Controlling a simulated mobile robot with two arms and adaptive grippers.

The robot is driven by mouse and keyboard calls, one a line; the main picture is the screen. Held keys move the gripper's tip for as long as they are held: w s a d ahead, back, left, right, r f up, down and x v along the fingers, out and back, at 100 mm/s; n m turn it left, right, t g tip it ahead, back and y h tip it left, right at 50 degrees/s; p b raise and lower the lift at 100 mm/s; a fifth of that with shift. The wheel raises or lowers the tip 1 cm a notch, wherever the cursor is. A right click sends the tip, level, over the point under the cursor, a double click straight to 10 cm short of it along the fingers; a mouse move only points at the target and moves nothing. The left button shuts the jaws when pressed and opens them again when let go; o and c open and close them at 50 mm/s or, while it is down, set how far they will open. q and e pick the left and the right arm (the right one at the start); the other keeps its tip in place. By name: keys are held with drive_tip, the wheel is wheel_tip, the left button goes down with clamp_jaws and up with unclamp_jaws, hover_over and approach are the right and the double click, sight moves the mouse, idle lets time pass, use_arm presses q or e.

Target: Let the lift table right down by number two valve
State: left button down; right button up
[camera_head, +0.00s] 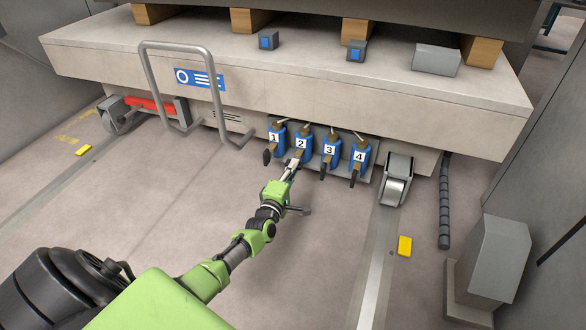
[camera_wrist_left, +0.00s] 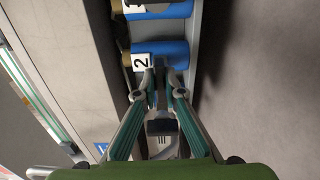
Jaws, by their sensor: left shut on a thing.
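The lift table (camera_head: 330,108) is a wide grey slab low over the floor. Four numbered blue valves hang on a plate under its front edge; the number two valve (camera_head: 301,144) is second from the left. My left gripper (camera_head: 292,166) reaches up to this valve. In the left wrist view, valve two (camera_wrist_left: 172,53) lies just beyond the fingertips, and my left gripper (camera_wrist_left: 163,82) is shut on its dark handle, mostly hidden between the fingers. Valve one (camera_head: 274,137), valve three (camera_head: 329,150) and valve four (camera_head: 359,156) show dark handles hanging down. My right gripper is not in view.
A grey tubular handle (camera_head: 208,60) stands at the table's left front. A caster wheel (camera_head: 396,180) sits right of the valves, with a dark ribbed hose (camera_head: 445,205) beyond. A grey box (camera_head: 496,255) stands at lower right. Open floor lies before the valves.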

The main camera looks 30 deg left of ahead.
use_arm(q)
drive_tip(key=shift+a, duration=0.25)
idle(0.3)
drive_tip(key=c, duration=2.1)
unclamp_jaws()
drive_tip(key=shift+c, duration=0.2)
drive_tip(key=v, duration=0.7)
drive_tip(key=shift+s, duration=0.4)
